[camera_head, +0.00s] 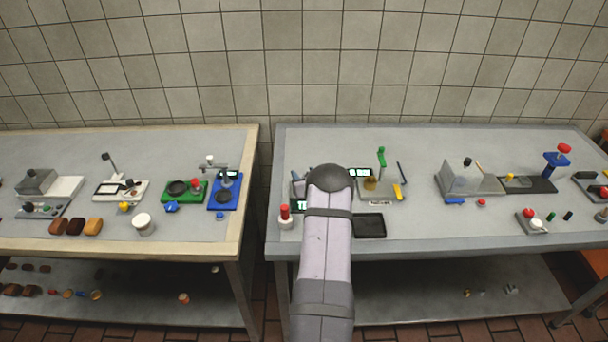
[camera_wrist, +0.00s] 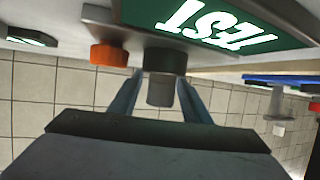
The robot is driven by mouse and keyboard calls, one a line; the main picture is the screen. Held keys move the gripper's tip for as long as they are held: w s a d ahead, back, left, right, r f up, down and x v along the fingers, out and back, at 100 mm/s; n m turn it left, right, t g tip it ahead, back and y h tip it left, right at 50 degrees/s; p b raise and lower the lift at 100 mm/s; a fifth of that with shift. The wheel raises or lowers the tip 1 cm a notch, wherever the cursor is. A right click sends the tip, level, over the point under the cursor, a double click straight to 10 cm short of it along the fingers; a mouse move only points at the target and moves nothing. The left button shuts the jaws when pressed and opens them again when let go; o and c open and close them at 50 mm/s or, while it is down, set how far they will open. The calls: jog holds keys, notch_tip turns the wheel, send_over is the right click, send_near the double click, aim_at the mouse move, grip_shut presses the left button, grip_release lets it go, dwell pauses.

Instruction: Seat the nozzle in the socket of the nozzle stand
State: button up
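In the wrist view, my gripper (camera_wrist: 160,80) has its two blue-grey fingers on either side of a small grey cylinder (camera_wrist: 160,92) below a dark block (camera_wrist: 165,60). The fingertips are close to the block's sides; I cannot tell if they touch it or press on it. I cannot tell for sure whether this piece is the nozzle. In the head view my arm hides the gripper and the spot it is at, on the left part of the right table. I cannot make out the nozzle stand or its socket with certainty.
In the wrist view, a green panel with white lettering (camera_wrist: 215,22) and an orange knob (camera_wrist: 109,55) are close by. In the head view, a black tray (camera_head: 369,226), a red-topped white piece (camera_head: 285,217) and a green-topped post (camera_head: 382,158) stand around my arm.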

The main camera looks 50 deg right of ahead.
dwell(0.3)
jog(key=shift+r, duration=0.2)
jog(key=shift+b+v, duration=1.25)
jog(key=shift+v, duration=4.8)
jog(key=shift+f, duration=0.15)
